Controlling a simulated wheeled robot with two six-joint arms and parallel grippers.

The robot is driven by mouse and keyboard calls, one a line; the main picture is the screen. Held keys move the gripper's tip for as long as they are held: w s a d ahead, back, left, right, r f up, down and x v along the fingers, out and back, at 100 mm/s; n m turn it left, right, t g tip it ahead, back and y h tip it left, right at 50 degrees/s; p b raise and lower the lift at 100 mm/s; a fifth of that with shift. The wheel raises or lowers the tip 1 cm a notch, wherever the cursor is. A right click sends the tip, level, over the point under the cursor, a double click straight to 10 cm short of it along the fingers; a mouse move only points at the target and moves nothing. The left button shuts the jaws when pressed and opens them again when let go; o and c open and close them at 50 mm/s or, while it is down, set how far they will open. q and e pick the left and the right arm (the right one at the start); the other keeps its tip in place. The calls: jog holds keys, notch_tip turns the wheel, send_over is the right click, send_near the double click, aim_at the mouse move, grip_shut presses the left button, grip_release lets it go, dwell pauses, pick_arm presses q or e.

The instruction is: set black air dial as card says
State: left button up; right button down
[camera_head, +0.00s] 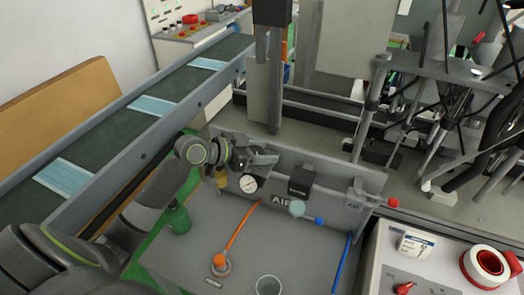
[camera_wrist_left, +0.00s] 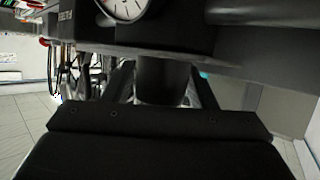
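The air panel (camera_head: 330,203) stands upright at the back of a grey bench, with a white round gauge (camera_head: 248,183) on it. My left gripper (camera_head: 264,162) is at the panel, just above the gauge. In the left wrist view a dark cylindrical dial (camera_wrist_left: 163,80) lies between the two fingers of the left gripper (camera_wrist_left: 165,92), beside the gauge (camera_wrist_left: 124,8). Whether the fingers press on it is unclear. The dial is hidden by the gripper in the head view. A small white printed card or box (camera_head: 415,244) is on the right-hand cabinet; its text is too small to read. My right gripper is out of view.
A conveyor with masks (camera_head: 154,107) runs behind, left.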

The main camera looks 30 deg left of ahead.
pick_arm(q)
jog(key=shift+o, duration=0.6)
jog(key=shift+s+a+r, duration=0.2)
jog(key=shift+s+a, duration=0.15)
jog(key=shift+s, duration=0.05)
jog(key=p+v, duration=0.2)
jog(key=v, duration=1.4)
jog(key=shift+s, duration=0.2)
